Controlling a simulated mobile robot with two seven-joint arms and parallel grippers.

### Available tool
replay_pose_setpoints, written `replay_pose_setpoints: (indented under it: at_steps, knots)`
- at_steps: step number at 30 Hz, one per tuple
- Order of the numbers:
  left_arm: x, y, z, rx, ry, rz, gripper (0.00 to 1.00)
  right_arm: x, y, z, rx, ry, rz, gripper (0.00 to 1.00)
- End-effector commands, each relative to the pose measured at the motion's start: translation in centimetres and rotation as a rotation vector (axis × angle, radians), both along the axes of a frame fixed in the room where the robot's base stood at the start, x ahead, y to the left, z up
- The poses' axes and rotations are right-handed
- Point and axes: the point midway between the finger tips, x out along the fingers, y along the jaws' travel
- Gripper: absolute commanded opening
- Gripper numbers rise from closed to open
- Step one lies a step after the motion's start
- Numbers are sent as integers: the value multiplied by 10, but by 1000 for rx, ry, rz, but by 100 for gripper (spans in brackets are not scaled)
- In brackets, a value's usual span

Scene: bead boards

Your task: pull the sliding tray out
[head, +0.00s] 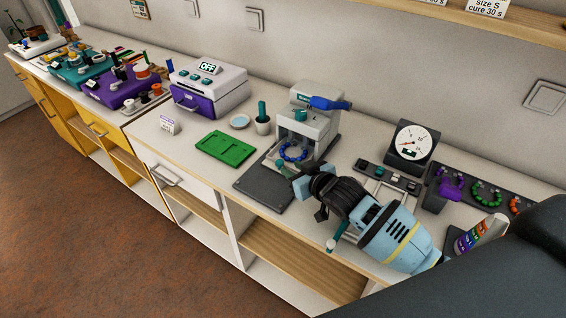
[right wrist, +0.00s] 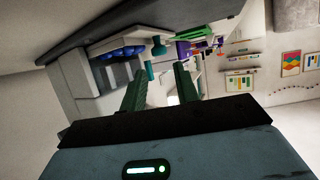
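A white press-like machine (head: 312,122) with a blue lever (head: 328,103) stands on the counter. A ring of blue beads (head: 293,152) lies in its lower opening, where the sliding tray appears to sit; the tray's edges are hard to make out. A dark flat plate (head: 265,187) extends in front of the machine. My right gripper (head: 291,176) is just in front of the machine, above the plate. In the right wrist view its green fingers (right wrist: 160,78) are apart, with the machine (right wrist: 92,72) to their left. Nothing clearly shows between them. My left gripper is out of view.
A dial gauge (head: 411,141) and a rack of bead rings (head: 485,192) are to the right. The counter's front edge is close below the plate.

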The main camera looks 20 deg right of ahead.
Motion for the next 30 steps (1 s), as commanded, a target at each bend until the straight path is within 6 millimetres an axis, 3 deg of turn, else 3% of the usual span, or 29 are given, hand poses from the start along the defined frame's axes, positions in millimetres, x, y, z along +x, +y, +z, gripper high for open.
replay_pose_setpoints:
  at_steps: [12, 25, 30]
  knots:
    - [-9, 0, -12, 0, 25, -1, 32, 47, 14, -22, 1, 2, 1, 31]
    - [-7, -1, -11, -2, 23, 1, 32, 55, 16, -24, -1, 0, 1, 31]
    - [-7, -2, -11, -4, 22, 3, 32, 55, 16, -24, 0, 0, 1, 11]
